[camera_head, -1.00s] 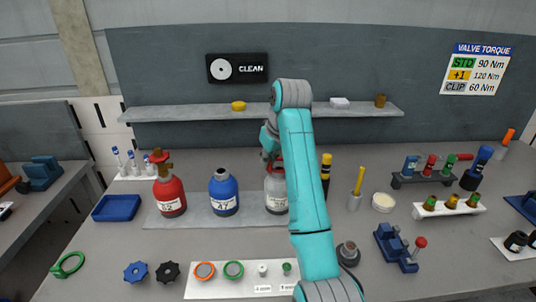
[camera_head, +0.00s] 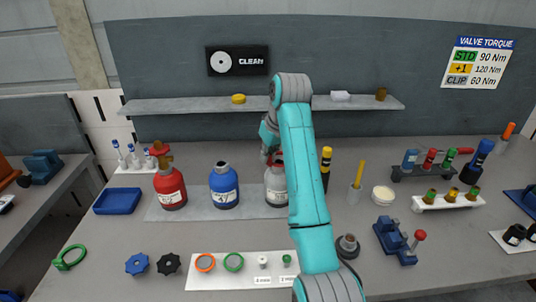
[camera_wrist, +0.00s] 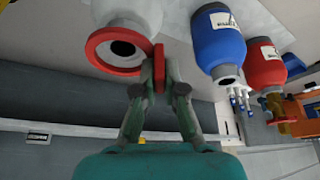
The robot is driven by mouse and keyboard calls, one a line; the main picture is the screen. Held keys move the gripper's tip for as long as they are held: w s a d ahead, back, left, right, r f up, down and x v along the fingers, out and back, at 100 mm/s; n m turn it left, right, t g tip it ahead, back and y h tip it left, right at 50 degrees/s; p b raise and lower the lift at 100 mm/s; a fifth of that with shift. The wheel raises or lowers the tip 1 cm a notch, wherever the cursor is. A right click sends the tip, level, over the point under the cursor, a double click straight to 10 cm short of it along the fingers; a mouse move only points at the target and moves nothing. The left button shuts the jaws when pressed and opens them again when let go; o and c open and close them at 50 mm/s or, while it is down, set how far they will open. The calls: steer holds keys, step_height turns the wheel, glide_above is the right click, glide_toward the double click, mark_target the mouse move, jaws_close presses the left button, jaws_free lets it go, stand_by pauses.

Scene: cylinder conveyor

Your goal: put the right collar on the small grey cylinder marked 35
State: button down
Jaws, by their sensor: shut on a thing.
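The small grey cylinder (camera_head: 275,190) stands on the grey strip, right of the blue cylinder, partly hidden by my arm. In the wrist view its pale body (camera_wrist: 125,10) is at the top, cut by the frame edge. My gripper (camera_wrist: 160,84) is shut on the tab of a red collar (camera_wrist: 93,48). The collar's ring lines up with the cylinder's neck, and the dark mouth shows through it. I cannot tell how far down the neck the ring sits.
The blue cylinder (camera_head: 223,190) and red cylinder (camera_head: 170,190) stand close on the left. A black bottle with a yellow top (camera_head: 326,160) is close on the right. A shelf (camera_head: 180,104) runs behind. A blue tray (camera_head: 117,201) lies at the left.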

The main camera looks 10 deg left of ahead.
mark_target(268, 164)
steer(key=shift+f, duration=1.55)
steer(key=c, duration=1.2)
jaws_free()
steer(key=shift+r, duration=0.1)
steer(key=shift+r, duration=2.95)
